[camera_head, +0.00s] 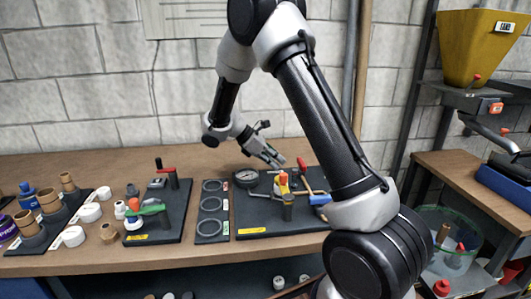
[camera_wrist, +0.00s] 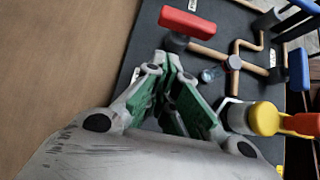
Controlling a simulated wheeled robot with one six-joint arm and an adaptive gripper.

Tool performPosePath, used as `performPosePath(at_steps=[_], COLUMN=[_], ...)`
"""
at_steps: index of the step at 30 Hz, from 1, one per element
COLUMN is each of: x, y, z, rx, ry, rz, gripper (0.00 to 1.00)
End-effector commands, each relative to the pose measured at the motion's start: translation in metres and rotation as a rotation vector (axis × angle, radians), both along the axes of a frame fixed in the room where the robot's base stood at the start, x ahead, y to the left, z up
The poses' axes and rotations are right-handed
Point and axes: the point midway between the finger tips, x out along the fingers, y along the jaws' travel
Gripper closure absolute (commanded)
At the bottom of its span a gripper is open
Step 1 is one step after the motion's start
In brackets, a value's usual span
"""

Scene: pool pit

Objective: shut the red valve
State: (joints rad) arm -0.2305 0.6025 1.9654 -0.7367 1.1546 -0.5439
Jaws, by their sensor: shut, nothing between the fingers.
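The red valve has a red lever handle (camera_wrist: 188,22) over a dark body at the end of a copper pipe (camera_wrist: 208,53). In the wrist view the handle looks roughly in line with that pipe. The handle also shows in the head view (camera_head: 302,164), at the back of the right-hand dark board. My gripper (camera_wrist: 174,62) is shut and empty. Its fingertips point toward the valve, just below the handle in the wrist picture. I cannot tell whether they touch it. In the head view my gripper (camera_head: 276,160) hangs above the board's back edge, left of the handle.
A blue handle (camera_wrist: 299,68) and a yellow-and-orange piece (camera_wrist: 268,119) stand on the same board, the latter close right of my fingers. A gauge (camera_head: 246,177) is at the board's left. Another board holds a red crank (camera_head: 167,171) and green lever (camera_head: 150,210). Bare bench lies behind.

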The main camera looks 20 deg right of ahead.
Motion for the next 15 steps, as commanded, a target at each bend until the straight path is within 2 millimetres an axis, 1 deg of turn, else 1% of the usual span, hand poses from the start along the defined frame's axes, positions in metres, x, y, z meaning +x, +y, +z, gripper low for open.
performPosePath(at_steps=[1, 6, 10, 15], x=[-0.003, -0.008, -0.01, -0.011], y=[-0.01, -0.029, -0.035, -0.037], z=[0.002, 0.002, 0.002, 0.002], rx=[0.0, -0.001, -0.001, 0.0], ry=[-0.001, -0.002, -0.002, -0.001], rz=[-0.004, -0.002, -0.001, 0.0], gripper=[1.0, 1.0, 1.0, 1.0])
